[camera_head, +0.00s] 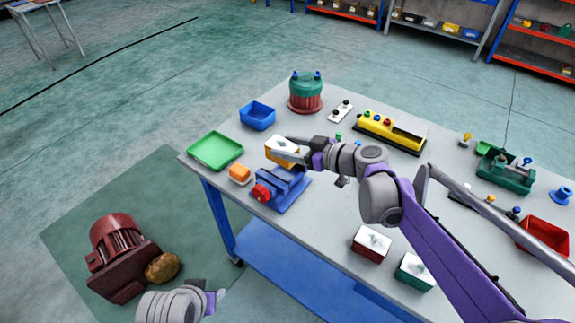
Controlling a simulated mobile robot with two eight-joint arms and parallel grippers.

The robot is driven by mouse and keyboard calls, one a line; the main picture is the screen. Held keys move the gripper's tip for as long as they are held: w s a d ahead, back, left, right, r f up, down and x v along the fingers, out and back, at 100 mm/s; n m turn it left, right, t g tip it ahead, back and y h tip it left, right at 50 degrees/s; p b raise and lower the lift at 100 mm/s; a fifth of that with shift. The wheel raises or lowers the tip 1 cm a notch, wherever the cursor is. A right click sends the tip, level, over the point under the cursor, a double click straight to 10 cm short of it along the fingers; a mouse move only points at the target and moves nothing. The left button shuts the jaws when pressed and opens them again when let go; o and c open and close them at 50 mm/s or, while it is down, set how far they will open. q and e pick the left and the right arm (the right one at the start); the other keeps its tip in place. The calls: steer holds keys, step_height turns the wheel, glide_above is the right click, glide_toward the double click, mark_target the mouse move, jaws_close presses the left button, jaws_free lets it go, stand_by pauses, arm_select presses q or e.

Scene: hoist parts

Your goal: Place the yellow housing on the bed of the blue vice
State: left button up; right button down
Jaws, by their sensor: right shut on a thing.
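The yellow housing (273,156), a small block with a pale top, is at the left end of my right arm. My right gripper (284,149) is shut on it and covers part of it. The blue vice (291,191), with a red part at its front left, stands on the table just below the housing in the picture. I cannot tell whether the housing touches the vice or hangs above it. My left gripper (214,302) is low in the picture, off the table's front left side; its fingers are too small to tell whether it is open.
On the grey table (327,207), an orange block (240,173) and green tray (214,150) lie left of the vice. A blue bin (257,116), a green-and-red drum (305,93) and a yellow unit (390,130) stand behind. Red (370,244) and green (414,272) blocks are at the front.

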mark_target(288, 164)
step_height(288, 164, down, 2)
steer(key=shift+s+f, duration=0.1)
steer(key=shift+f+b, duration=0.35)
steer(key=shift+f, duration=1.6)
steer(key=shift+f, duration=0.15)
steer(key=shift+c, duration=0.6)
jaws_free()
steer(key=shift+r, duration=0.25)
steer(key=v, duration=1.2)
steer(key=shift+f, duration=0.1)
